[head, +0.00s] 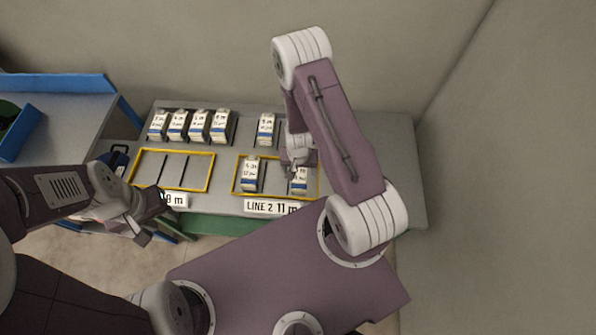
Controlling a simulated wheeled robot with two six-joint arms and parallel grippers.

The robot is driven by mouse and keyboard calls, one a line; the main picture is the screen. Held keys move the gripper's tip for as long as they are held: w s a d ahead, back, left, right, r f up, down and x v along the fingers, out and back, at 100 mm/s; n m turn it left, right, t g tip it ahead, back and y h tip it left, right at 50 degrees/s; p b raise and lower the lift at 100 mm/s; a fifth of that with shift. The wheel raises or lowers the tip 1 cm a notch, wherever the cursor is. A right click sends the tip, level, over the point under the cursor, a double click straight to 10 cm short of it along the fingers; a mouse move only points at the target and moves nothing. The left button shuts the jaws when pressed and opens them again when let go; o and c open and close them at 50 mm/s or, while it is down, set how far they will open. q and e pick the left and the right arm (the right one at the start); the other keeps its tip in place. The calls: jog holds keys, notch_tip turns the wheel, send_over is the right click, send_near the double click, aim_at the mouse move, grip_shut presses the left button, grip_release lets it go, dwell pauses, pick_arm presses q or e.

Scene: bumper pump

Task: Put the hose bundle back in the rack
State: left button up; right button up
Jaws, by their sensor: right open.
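No loose hose is clearly recognisable; several white, blue-banded packs with printed labels are in view, and I cannot tell whether they are hose bundles. One pack (250,175) stands in the left part of the yellow-framed tray (275,196) marked "LINE 2 11 m". Another pack (299,183) stands in its right part. My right gripper (293,172) is open, just above or at that right pack; whether it touches is unclear. My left gripper (143,218) is off the table's front left corner, away from the packs; its jaw opening is unclear.
Several similar packs (198,124) stand in a back row, and one single pack (266,128) stands right of them. A second yellow-framed tray (208,173) at left looks empty. The grey table (385,150) is bare at right. A blue-edged bench (75,115) stands at far left.

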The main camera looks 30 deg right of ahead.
aim_at(300, 175)
notch_tip(300, 175, down, 2)
jog(key=shift+w+d+f, duration=0.1)
jog(key=shift+f, duration=0.1)
jog(key=shift+w+d+f+p, duration=0.1)
jog(key=shift+d+f+p, duration=0.1)
jog(key=shift+f+p, duration=0.15)
jog(key=shift+d+f, duration=0.1)
jog(key=shift+f, duration=0.2)
jog(key=f, duration=0.2)
jog(key=f+p, duration=0.1)
jog(key=shift+w+f+p, duration=0.3)
jog(key=shift+w+f, duration=0.05)
jog(key=shift+w, duration=0.05)
jog(key=shift+w+d+f, duration=0.1)
jog(key=shift+d+f, duration=0.1)
jog(key=shift+f, duration=0.2)
grip_shut()
